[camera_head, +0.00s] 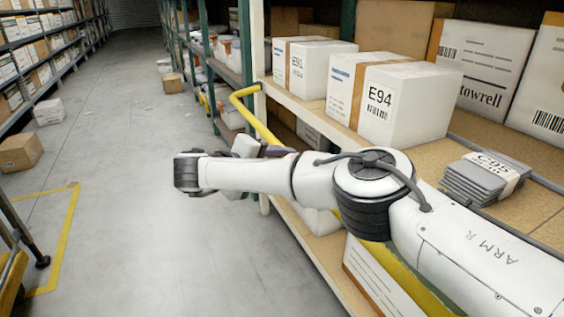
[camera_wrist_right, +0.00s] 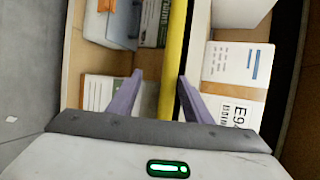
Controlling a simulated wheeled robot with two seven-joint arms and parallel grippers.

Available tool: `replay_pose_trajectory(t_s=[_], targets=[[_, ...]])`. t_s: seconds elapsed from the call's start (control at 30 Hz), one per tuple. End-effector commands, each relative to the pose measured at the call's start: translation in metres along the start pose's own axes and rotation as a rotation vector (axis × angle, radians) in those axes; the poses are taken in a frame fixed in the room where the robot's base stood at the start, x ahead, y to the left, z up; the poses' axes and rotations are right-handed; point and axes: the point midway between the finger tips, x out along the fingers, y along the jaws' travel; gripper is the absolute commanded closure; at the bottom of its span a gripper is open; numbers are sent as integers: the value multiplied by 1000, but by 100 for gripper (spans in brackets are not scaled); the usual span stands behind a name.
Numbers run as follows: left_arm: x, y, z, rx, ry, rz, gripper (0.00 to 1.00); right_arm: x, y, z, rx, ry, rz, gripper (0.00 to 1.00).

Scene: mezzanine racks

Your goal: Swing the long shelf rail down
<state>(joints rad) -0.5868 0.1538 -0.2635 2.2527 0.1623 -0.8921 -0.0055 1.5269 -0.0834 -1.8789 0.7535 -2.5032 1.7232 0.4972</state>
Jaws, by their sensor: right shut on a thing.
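The long yellow shelf rail (camera_head: 258,122) runs along the front of the rack, from a bent end by the shelf upright to the lower right, passing behind my right arm. In the head view my right forearm hides most of this gripper and the middle of the rail. My left gripper is not in view.
White boxes, one labelled E94 (camera_head: 402,104), stand on the shelf above the rail. A stack of grey packets (camera_head: 484,178) lies at the right. The aisle floor (camera_head: 130,130) is mostly clear, with a cardboard box (camera_head: 20,153) at the left.

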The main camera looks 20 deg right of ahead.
Motion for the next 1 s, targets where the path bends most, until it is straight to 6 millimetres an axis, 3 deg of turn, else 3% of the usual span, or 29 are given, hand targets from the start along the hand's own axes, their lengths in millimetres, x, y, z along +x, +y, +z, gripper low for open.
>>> replay_pose_trajectory(t_s=[0.03,0.1,0.4,0.87,0.97,1.0], targets=[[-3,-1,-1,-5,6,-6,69,-20,6,4,-10,-18,18,61],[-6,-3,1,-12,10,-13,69,-37,6,5,-11,-24,16,61],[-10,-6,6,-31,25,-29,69,-81,1,4,-4,-21,6,61],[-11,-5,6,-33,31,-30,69,-87,3,3,-5,-20,10,61],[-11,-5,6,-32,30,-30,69,-89,25,0,-33,-27,70,61],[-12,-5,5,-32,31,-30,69,-90,41,-2,-53,-31,115,61]])
